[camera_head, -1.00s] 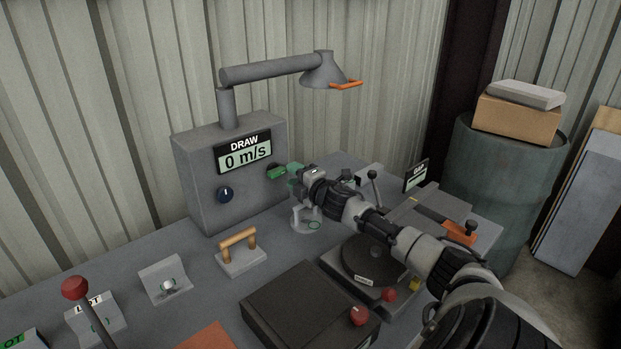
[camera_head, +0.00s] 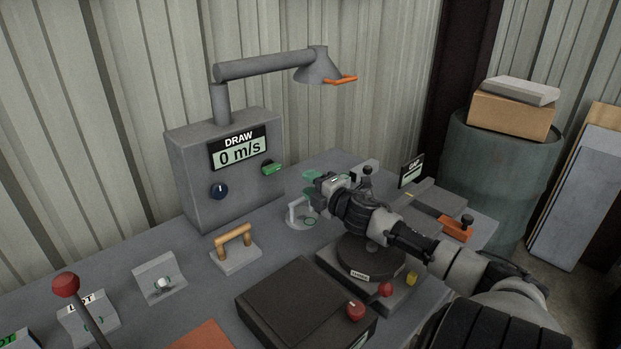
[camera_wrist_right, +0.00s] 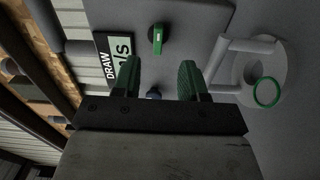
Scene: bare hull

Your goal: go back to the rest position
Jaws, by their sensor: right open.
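My right gripper (camera_head: 312,189) is over the bench, just right of the grey DRAW box (camera_head: 188,183), with its arm coming in from the lower right. In the right wrist view its two green fingers (camera_wrist_right: 161,80) stand apart with nothing between them. The green switch (camera_head: 272,168) on the box's front is apart from the fingers; it also shows in the right wrist view (camera_wrist_right: 157,38). A white handled fixture (camera_head: 300,214) stands on the bench close below the gripper. It also shows right of the fingers in the right wrist view (camera_wrist_right: 240,45). My left gripper is not in view.
A grey lamp (camera_head: 270,66) arches over the box. A wooden handle (camera_head: 233,236), a black box (camera_head: 300,300), a round black turntable (camera_head: 360,262) and a red-knobbed lever (camera_head: 66,285) crowd the bench. A drum (camera_head: 500,180) stands at right.

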